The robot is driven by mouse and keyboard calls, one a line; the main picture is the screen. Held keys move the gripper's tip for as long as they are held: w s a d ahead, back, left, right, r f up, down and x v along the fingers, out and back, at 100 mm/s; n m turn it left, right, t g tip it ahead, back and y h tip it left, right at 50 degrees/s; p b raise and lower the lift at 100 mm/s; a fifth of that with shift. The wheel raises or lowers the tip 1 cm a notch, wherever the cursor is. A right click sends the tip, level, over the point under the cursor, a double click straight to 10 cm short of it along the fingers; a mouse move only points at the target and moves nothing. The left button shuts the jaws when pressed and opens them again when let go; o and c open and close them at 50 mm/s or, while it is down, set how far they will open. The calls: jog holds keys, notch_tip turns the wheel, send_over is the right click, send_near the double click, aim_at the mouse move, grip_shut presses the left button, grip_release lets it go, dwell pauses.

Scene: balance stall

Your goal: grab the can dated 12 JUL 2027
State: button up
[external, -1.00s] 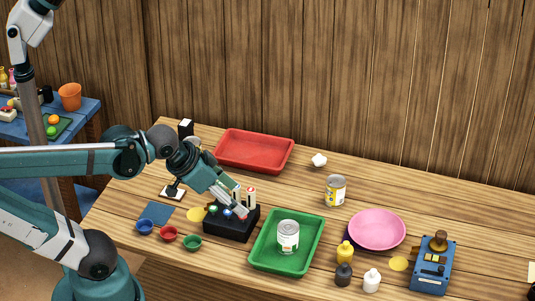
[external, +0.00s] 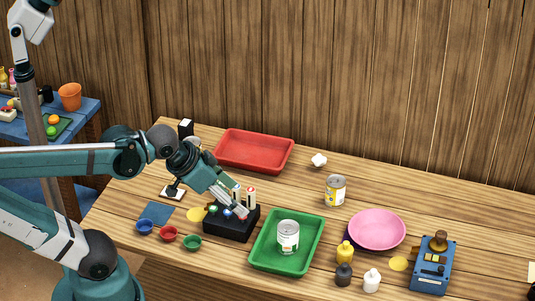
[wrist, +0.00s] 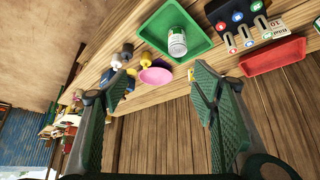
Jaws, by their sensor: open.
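A can with a pale label (external: 288,236) stands upright in the green tray (external: 258,262). It also shows in the wrist view (wrist: 177,42). A second can with a yellow and white label (external: 335,190) stands upright on the table behind that tray. No date is legible on either can, so I cannot tell which is dated 12 JUL 2027. My gripper (external: 238,209) is over the black block, left of both cans, and apart from them. In the wrist view my gripper (wrist: 162,88) has its fingers wide apart with nothing held between them.
The black block (external: 228,228) holds several small coloured items. A red tray (external: 254,151) lies behind it. A pink bowl (external: 377,229), small bottles (external: 372,280) and a blue device (external: 432,270) stand to the right. Small bowls (external: 168,234) sit front left. Table around the yellow-labelled can is mostly clear.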

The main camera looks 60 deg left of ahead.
dwell(0.3)
jog(key=n+g, duration=0.5)
jog(key=n, duration=0.6)
send_over(336, 180)
jog(key=s+d, duration=0.7)
jog(key=s, duration=0.2)
notch_tip(336, 180, down, 9)
jog(key=w+a+f+n, duration=0.1)
jog(key=w+a+f, duration=0.1)
jog(key=f, duration=0.2)
jog(key=w+a+f+n+g, duration=0.1)
jog(key=w+a+f, duration=0.1)
jog(key=f, duration=0.3)
jog(key=w+a+f+n+g, duration=0.1)
jog(key=w+a+f+n, duration=0.1)
jog(key=w+f, duration=0.2)
jog(key=shift+w+a+f+p, duration=0.25)
jog(key=shift+f+p, duration=0.05)
jog(key=shift+f, duration=0.05)
jog(key=shift+w+a+f, duration=0.2)
jog(key=shift+f, duration=0.3)
